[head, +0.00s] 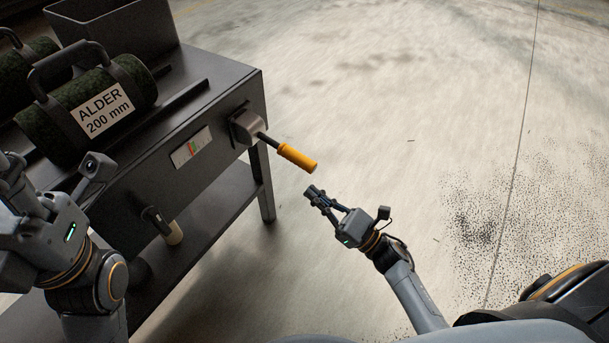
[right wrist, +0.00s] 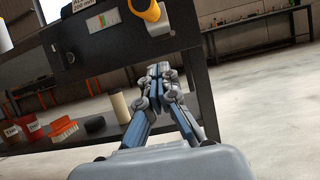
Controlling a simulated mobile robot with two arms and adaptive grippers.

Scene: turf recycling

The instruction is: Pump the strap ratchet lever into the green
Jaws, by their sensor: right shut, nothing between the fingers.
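The ratchet lever has an orange grip (head: 297,158) and sticks out toward the lower right from its grey housing (head: 246,126) on the bench's end. A gauge (head: 190,148) with coloured bands sits on the bench front; its reading is too small to tell. My right gripper (head: 312,193) is shut and empty, just below the grip and apart from it. In the right wrist view, the shut fingers (right wrist: 159,70) are below the orange grip (right wrist: 146,10), and the gauge (right wrist: 103,20) is left of it. My left gripper (head: 15,178) is at the left edge, its fingers partly unclear.
A green roll (head: 65,120) labelled ALDER 200 mm lies strapped on the dark bench (head: 215,85). The floor right of the bench is clear.

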